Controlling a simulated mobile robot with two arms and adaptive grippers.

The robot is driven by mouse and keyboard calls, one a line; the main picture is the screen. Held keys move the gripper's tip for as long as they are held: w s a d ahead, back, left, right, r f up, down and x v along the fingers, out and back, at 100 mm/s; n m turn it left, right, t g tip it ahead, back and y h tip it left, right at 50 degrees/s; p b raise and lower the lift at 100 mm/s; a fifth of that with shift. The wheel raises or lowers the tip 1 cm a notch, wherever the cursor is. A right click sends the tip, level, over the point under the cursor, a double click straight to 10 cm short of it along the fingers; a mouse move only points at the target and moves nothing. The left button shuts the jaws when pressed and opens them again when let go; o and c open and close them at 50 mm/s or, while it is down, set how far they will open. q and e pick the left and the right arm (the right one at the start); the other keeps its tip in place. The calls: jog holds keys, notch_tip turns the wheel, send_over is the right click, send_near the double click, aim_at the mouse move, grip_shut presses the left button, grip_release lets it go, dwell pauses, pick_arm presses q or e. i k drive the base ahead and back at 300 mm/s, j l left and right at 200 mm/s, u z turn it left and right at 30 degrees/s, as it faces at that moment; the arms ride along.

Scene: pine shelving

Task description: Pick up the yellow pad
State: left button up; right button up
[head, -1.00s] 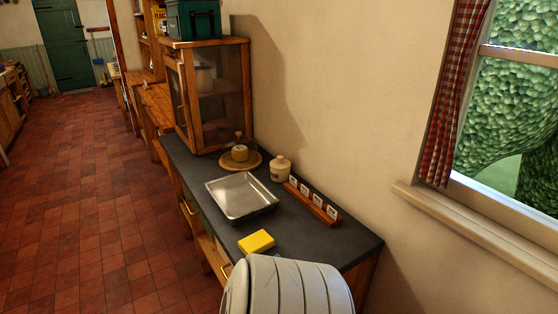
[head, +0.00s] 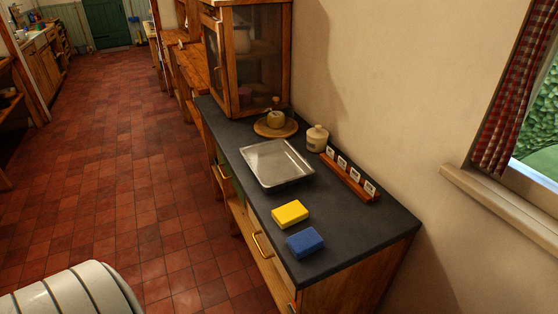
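The yellow pad (head: 290,213) lies flat on the dark countertop (head: 345,225), between the metal tray and a blue pad (head: 305,242). The blue pad is close to it, nearer the counter's front end. Nothing touches or covers the yellow pad. Neither of my grippers shows in the head view, so their state cannot be seen.
A shallow metal tray (head: 277,164) lies behind the yellow pad. A round wooden board (head: 276,127), a lidded cream jar (head: 317,138) and a wooden rack with small labels (head: 350,178) stand near the wall. A glazed cabinet (head: 243,60) stands at the far end. Tiled floor (head: 150,200) is open at left.

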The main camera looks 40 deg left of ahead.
aim_at(285, 215)
jog(key=u, duration=1.1)
